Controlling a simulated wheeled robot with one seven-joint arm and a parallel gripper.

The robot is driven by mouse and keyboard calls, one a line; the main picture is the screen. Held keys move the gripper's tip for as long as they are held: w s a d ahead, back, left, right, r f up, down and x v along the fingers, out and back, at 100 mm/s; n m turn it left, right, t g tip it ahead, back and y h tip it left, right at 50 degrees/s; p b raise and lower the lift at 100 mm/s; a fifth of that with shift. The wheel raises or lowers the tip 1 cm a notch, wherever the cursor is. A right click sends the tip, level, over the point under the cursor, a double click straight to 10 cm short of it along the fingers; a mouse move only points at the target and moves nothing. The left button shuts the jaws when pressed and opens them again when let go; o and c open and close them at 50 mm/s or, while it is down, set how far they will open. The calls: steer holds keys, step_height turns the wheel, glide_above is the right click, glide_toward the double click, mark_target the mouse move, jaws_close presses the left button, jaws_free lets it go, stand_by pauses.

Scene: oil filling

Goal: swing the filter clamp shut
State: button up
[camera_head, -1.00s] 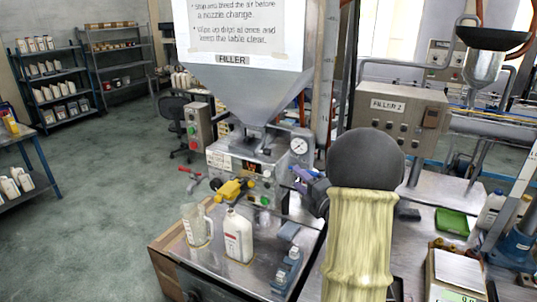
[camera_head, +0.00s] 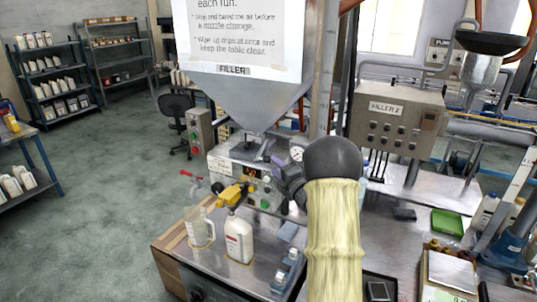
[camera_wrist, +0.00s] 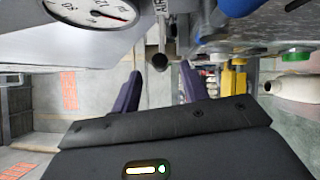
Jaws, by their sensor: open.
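The filler machine (camera_head: 240,160) stands on the steel table under the big hopper. My gripper (camera_head: 273,160) is in front of the right part of its body, close to the pressure gauge (camera_head: 297,153). In the wrist view my gripper (camera_wrist: 160,84) shows two dark purple fingers, apart and with nothing held between them. Beyond the fingertips is a grey metal fitting (camera_wrist: 157,62) with a dark round end, near the gauge (camera_wrist: 95,12). It may be part of the filter clamp; I cannot tell for sure, nor whether the clamp is open. My arm hides part of the machine's right side.
A white bottle (camera_head: 238,238) and a clear jug (camera_head: 199,228) stand on the table (camera_head: 215,270) below the machine. A yellow part (camera_head: 232,194) juts out from the machine's front. A blue-grey fixture (camera_head: 286,270) is at the table's right. A scale (camera_head: 450,270) stands further right.

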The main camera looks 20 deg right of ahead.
mark_target(268, 160)
steer(key=w, duration=0.2)
steer(key=w+p, duration=0.2)
steer(key=w, duration=0.1)
steer(key=shift+w+a+r, duration=0.2)
steer(key=shift+w+a, duration=0.1)
steer(key=shift+a, duration=0.05)
jaws_close()
